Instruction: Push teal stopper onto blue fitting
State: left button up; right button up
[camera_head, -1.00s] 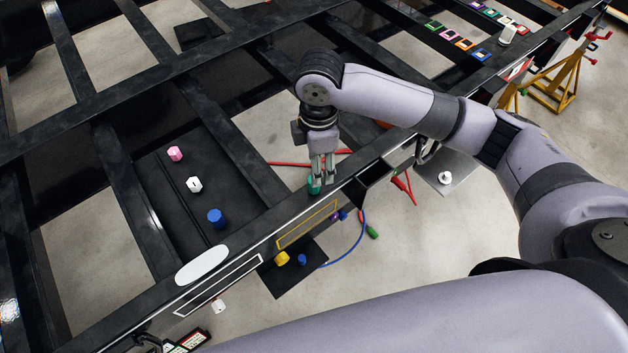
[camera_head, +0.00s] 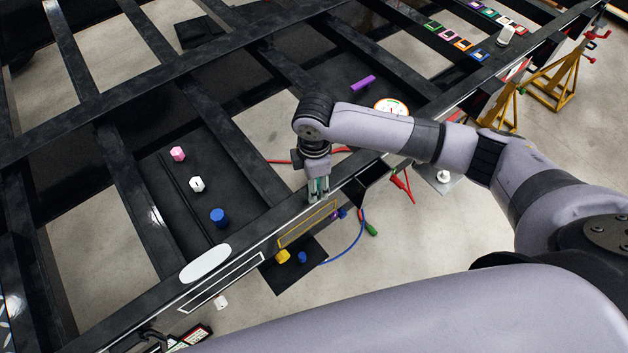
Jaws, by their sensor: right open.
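My right gripper (camera_head: 318,190) points down at the frame's near rail, with its fingers open. A bit of teal, the stopper (camera_head: 318,184), shows between the fingers; they hide most of it, and I cannot tell whether they touch it. A small blue piece (camera_head: 302,257) stands on a low black shelf below the rail, beside a yellow piece (camera_head: 283,257). Another small blue piece (camera_head: 342,214) sits by a purple one at the rail's outer side. A larger blue piece (camera_head: 217,217) stands on the black plate at left. I cannot tell which is the fitting. My left gripper is not in view.
A white piece (camera_head: 196,184) and a pink piece (camera_head: 177,154) stand on the left plate. A purple bar (camera_head: 362,83) and a round gauge (camera_head: 392,105) lie behind my arm. A blue hose (camera_head: 358,240) hangs below the rail. Open gaps lie between the beams.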

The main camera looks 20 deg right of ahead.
jog(key=shift+f, duration=0.25)
jog(key=shift+c, duration=0.2)
grip_shut()
dwell(0.4)
